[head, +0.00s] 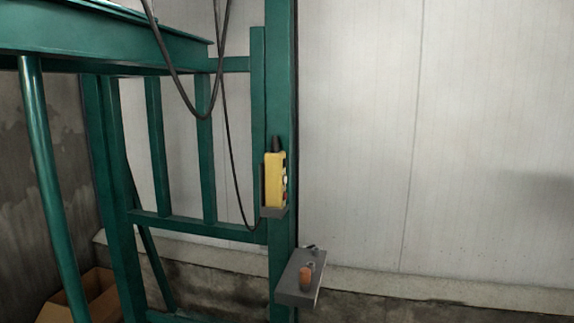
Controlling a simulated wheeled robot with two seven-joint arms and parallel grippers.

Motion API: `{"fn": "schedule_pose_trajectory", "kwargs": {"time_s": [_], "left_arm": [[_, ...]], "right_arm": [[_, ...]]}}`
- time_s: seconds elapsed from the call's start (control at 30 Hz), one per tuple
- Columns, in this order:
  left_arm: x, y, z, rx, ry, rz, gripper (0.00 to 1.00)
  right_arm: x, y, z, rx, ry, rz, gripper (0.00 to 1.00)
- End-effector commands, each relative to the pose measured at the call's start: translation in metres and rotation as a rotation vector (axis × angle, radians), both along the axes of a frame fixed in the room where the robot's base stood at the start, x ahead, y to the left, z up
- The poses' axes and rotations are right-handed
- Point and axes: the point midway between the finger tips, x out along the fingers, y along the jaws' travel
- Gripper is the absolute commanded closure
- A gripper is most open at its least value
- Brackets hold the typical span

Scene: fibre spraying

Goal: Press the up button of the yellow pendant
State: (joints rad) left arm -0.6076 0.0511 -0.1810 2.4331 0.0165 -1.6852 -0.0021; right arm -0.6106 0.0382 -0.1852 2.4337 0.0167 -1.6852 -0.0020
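The yellow pendant (274,181) stands upright in a small dark holder (273,212) on a green steel post, a little left of the middle of the head view. Its button side faces right and is seen at a steep angle. A few small buttons show there, a red one and a pale one among them; I cannot tell which is the up button. Neither of my grippers is in view.
Black cables (233,160) hang left of the post. The green frame (122,200) fills the left. A cardboard box (98,292) lies at lower left. The right side before the pale wall looks clear.

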Motion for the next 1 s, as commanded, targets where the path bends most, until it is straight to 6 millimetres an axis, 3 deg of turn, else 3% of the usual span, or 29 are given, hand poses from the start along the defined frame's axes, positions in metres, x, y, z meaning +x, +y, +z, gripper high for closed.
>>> {"fn": "schedule_pose_trajectory", "kwargs": {"time_s": [0.03,0.2,0.63,1.0], "left_arm": [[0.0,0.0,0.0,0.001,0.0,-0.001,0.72],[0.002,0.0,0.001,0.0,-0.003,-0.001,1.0],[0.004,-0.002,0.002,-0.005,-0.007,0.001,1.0],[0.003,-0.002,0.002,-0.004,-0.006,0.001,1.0]], "right_arm": [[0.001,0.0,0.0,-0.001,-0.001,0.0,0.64],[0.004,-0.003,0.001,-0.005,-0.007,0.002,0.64],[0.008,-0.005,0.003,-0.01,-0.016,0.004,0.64],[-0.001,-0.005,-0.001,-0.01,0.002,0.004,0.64]]}}
